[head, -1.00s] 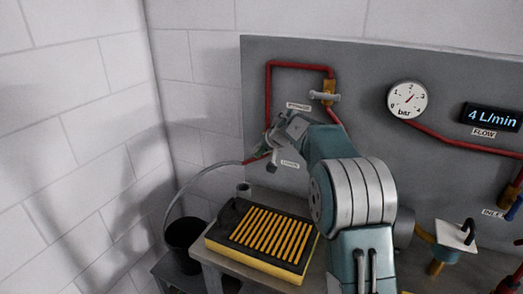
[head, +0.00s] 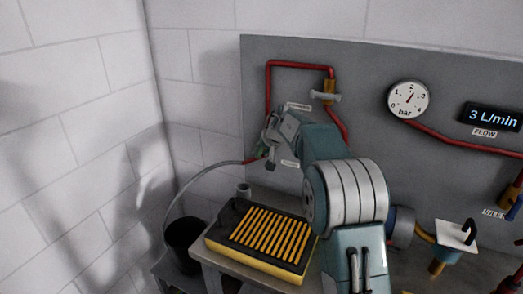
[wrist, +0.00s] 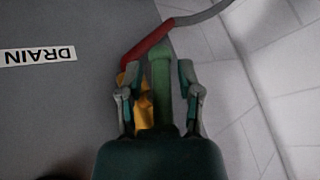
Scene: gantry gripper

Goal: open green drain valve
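The green drain valve handle (wrist: 161,88) stands upright in the wrist view, between the two fingers of my gripper (wrist: 159,78). The fingers are apart, with a narrow gap visible on each side of the handle. I cannot tell whether either finger touches it. The brass valve body (wrist: 144,108) shows behind the handle, beside the left finger. In the head view my gripper (head: 270,147) is at the left of the panel, over the drain valve and largely hiding it. The DRAIN label (wrist: 38,55) appears upside down at the left of the wrist view.
A red pipe (wrist: 148,42) joins a grey hose (head: 185,183) leading to a black bucket (head: 184,233). A yellow-black grate (head: 262,240) lies on the bench below. The flow display (head: 492,117) reads 3 L/min; a pressure gauge (head: 407,100) is beside it.

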